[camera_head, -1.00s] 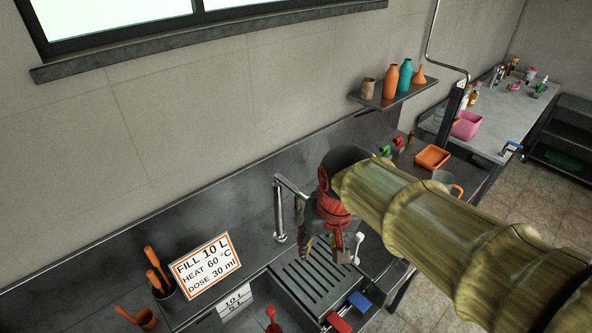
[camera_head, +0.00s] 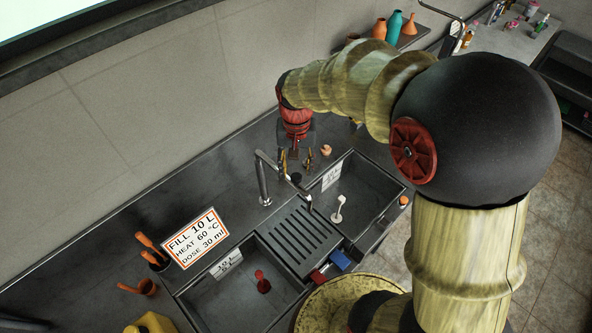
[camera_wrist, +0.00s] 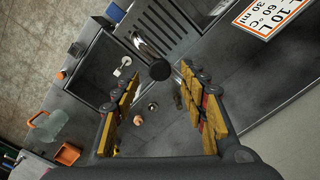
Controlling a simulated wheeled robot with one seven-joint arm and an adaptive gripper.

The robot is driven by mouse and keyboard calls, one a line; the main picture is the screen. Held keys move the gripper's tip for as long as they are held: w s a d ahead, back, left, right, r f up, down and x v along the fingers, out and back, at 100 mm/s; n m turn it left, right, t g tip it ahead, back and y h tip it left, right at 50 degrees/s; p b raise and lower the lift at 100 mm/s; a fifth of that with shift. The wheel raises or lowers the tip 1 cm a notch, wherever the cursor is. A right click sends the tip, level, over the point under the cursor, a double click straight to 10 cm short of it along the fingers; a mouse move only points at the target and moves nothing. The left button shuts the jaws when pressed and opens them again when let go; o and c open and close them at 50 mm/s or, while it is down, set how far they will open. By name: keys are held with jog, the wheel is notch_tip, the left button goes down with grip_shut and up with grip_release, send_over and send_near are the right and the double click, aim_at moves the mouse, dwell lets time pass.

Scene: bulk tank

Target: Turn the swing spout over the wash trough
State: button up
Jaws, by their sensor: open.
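The swing spout (camera_head: 263,180) is a chrome post with a bent arm reaching right and forward. Its end appears over the drainboard, near the edge of the right basin. A dark round knob (camera_head: 296,179) shows by the spout's arm; in the wrist view the dark knob (camera_wrist: 160,70) appears between my fingertips, with chrome tube beside it. My gripper (camera_head: 296,160) points down, open, just behind the spout's arm; its yellow-padded fingers also show in the wrist view (camera_wrist: 160,80). I cannot tell whether they touch anything. Two basins flank the drainboard; which is the wash trough is not clear.
The left basin (camera_head: 190,298) holds a red plug-like piece (camera_head: 262,282); the right basin (camera_head: 372,185) holds a white one (camera_head: 338,210). The ribbed drainboard (camera_head: 300,236) lies between them. A sign (camera_head: 195,238) and orange-handled tools (camera_head: 150,246) stand at left.

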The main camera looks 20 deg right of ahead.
aim_at(296, 176)
jog(key=shift+f, duration=1.6)
jog(key=shift+c, duration=0.6)
grip_shut()
